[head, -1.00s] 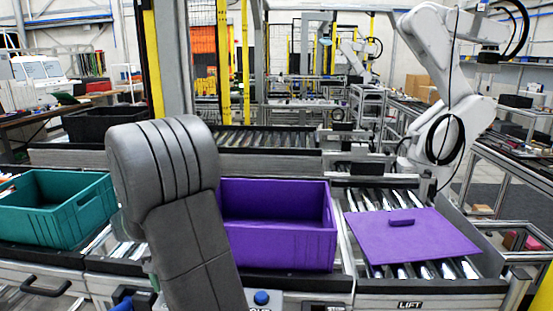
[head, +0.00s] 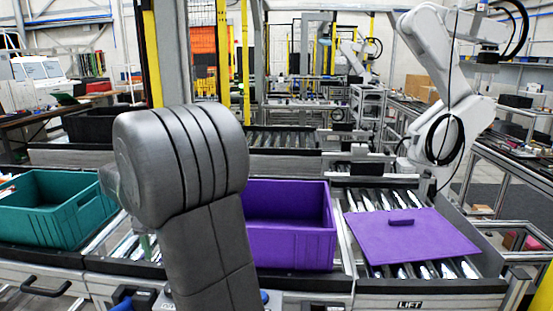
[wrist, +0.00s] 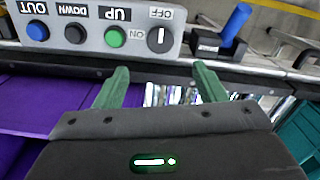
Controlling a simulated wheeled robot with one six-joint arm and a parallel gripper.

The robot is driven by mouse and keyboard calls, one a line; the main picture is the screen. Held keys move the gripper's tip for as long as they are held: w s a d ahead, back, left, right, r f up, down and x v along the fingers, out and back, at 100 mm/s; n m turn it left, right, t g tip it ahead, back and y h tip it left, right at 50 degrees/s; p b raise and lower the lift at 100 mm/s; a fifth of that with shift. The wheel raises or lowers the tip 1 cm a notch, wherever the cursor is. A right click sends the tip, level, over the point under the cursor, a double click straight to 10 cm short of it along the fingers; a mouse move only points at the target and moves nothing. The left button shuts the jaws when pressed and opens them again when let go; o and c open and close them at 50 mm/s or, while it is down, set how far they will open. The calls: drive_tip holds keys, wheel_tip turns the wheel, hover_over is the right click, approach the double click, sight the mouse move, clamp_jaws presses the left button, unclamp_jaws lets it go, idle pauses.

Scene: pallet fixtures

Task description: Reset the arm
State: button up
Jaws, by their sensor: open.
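My gripper (wrist: 157,88) shows in the wrist view with its two green fingers apart, open and empty. Between and beyond its fingers are the conveyor rollers and the front rail. In the head view my grey arm stands in front of the conveyor, between the teal crate and the purple crate, and hides part of the purple crate's left side. The gripper itself is mostly hidden behind the arm in the head view.
A teal crate (head: 62,222) stands left and a purple crate (head: 290,262) stands mid-conveyor. A purple lid (head: 412,240) lies on rollers at right. A control panel (wrist: 95,32) with buttons and a blue-handled lever (wrist: 236,22) line the front rail. A white robot arm (head: 440,110) stands behind.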

wheel_tip(320, 180, down, 11)
drive_tip(key=shift+r, duration=0.2)
drive_tip(key=shift+f, duration=0.35)
drive_tip(key=n, duration=0.4)
drive_tip(key=shift+b, duration=0.35)
drive_tip(key=n, duration=0.5)
drive_tip(key=shift+b, duration=0.4)
drive_tip(key=n+b, duration=0.1)
drive_tip(key=n, duration=0.3)
drive_tip(key=shift+n, duration=0.4)
drive_tip(key=shift+r+n+b, duration=0.1)
drive_tip(key=shift+n+b, duration=0.65)
drive_tip(key=shift+n, duration=1.45)
drive_tip(key=shift+r, duration=0.1)
